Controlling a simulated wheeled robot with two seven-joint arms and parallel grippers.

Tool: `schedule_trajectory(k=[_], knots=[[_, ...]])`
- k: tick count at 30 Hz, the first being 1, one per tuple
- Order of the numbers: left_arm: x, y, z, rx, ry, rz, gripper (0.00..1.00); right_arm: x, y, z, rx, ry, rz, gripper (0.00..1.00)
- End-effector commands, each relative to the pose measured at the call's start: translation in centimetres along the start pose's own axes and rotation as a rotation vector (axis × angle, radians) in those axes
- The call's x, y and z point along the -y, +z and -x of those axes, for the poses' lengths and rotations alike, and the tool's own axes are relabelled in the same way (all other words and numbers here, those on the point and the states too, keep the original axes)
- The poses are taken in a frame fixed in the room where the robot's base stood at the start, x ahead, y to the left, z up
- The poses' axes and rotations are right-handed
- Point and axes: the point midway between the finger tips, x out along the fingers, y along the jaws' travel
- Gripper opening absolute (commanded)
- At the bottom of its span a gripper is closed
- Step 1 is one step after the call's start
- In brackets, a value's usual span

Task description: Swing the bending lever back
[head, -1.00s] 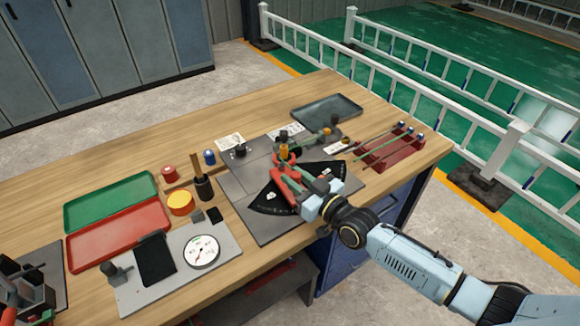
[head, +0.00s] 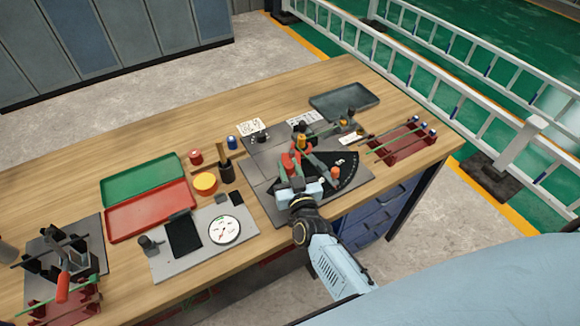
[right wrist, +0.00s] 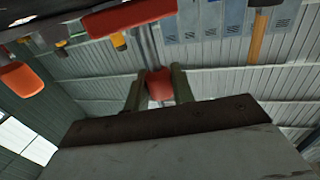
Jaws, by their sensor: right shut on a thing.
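The bending lever (head: 288,163) is red and sits on the grey bending plate (head: 262,180), in front of an orange-topped post (head: 301,143). A black marked sector (head: 345,165) shows to the right of the lever. My right gripper (head: 292,176) is over the front left of the sector, shut on the lever. In the right wrist view, its two fingers (right wrist: 157,88) stand on either side of a red grip (right wrist: 160,84). The gripper hides part of the lever and the sector's left side. My left gripper is not in view.
A dark red rack (head: 402,146) with green rods stands right of the plate, a grey tray (head: 345,99) behind. Green (head: 142,178) and red (head: 150,211) trays and a round gauge (head: 224,230) lie left. Bare wood runs along the table's back.

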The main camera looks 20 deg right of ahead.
Motion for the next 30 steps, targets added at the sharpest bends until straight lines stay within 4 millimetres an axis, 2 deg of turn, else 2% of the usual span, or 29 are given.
schedule_trajectory(k=[17, 18, 21, 30], knots=[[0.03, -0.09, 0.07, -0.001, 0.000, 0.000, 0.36, 0.29, -0.11, -0.25, -0.003, 0.024, 0.000, 0.00], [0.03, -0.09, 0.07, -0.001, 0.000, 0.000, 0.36, 0.28, -0.11, -0.26, -0.003, 0.024, -0.001, 0.30], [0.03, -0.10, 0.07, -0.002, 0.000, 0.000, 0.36, 0.27, -0.10, -0.25, -0.003, 0.024, 0.000, 0.43], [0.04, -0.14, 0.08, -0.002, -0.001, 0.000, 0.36, 0.25, -0.04, -0.13, -0.001, 0.024, 0.000, 0.45]])
